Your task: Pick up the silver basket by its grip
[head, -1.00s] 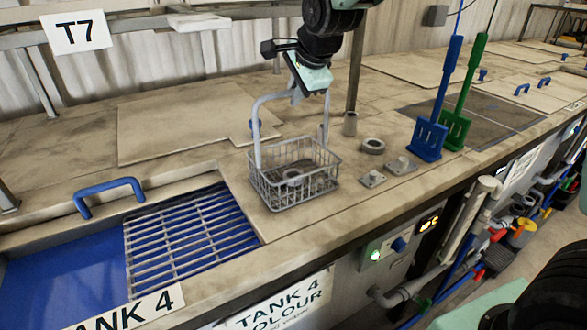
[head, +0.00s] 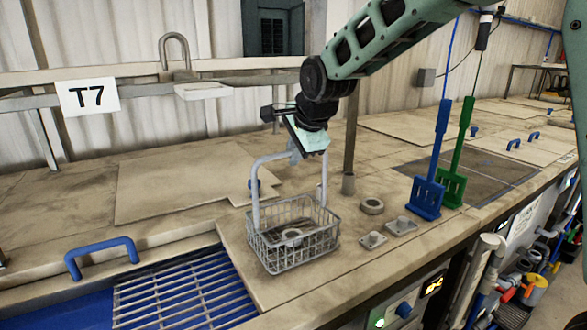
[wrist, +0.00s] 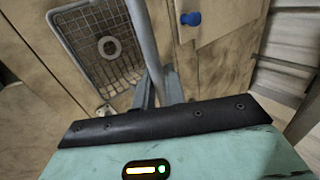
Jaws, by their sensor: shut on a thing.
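The silver wire basket (head: 290,247) appears to rest on the counter to the right of the open blue tank, with a ring-shaped part (head: 292,237) inside. Its tall grey handle (head: 256,199) rises over it, with the grip across the top. My gripper (head: 296,155) is above the basket, shut on the grip, partly hiding it. In the wrist view, the fingers (wrist: 158,92) meet at the handle bar (wrist: 143,35), and the basket (wrist: 82,62) lies beyond them. I cannot see any clear gap under the basket.
A loose ring (head: 371,206), small plates (head: 400,225) and blue (head: 427,195) and green (head: 452,187) paddles are to the right. A post (head: 351,135) stands behind.

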